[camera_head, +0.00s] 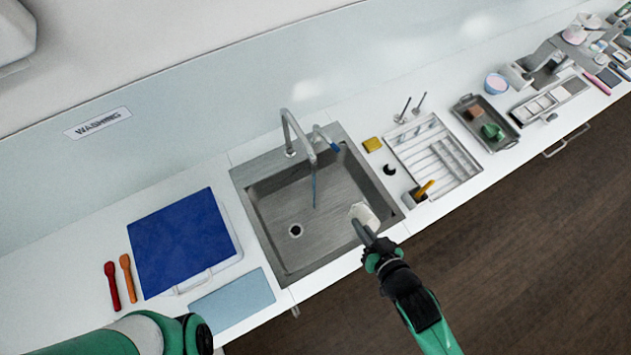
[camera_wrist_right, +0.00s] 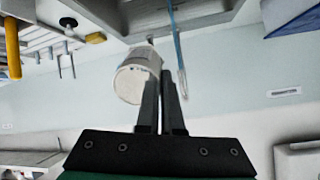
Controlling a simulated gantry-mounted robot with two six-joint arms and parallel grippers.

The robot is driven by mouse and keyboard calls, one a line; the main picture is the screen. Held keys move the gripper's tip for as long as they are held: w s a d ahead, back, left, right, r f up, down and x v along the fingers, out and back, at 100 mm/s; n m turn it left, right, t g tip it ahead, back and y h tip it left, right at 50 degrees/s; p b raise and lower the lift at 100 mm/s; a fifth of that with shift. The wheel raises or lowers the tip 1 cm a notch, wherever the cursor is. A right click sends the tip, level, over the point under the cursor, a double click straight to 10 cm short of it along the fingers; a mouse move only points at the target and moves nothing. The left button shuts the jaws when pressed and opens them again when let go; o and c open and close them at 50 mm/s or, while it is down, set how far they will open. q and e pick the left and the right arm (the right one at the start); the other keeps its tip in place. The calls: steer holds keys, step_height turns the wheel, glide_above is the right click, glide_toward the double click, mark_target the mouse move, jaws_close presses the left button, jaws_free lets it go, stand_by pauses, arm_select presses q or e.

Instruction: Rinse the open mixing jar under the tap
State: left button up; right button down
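The white mixing jar (camera_head: 365,213) is at the front right part of the sink (camera_head: 262,215), tilted. My right gripper (camera_head: 362,230) is shut on its edge. In the right wrist view the jar (camera_wrist_right: 134,78) sits at the left of the close-set fingers (camera_wrist_right: 163,105); I cannot see inside it. The tap (camera_head: 297,135) stands at the sink's back edge. A thin blue stream (camera_head: 314,190) hangs below its spout, left of the jar and apart from it. The stream also shows in the right wrist view (camera_wrist_right: 177,48). My left gripper is out of view.
A yellow sponge (camera_head: 372,144) and a metal rack (camera_head: 435,158) stand right of the sink. A blue mat (camera_head: 180,242), a light blue cloth (camera_head: 232,300) and red and orange spoons (camera_head: 112,286) lie left. The sink floor around the drain (camera_head: 295,231) is clear.

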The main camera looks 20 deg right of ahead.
stand_by(0.4)
steer(key=a+p+v, duration=0.1)
steer(key=p+v, duration=0.2)
steer(key=v, duration=0.3)
steer(key=shift+a+r+p, duration=0.15)
steer(key=shift+r+p, duration=0.25)
steer(key=shift+w, duration=0.1)
stand_by(0.8)
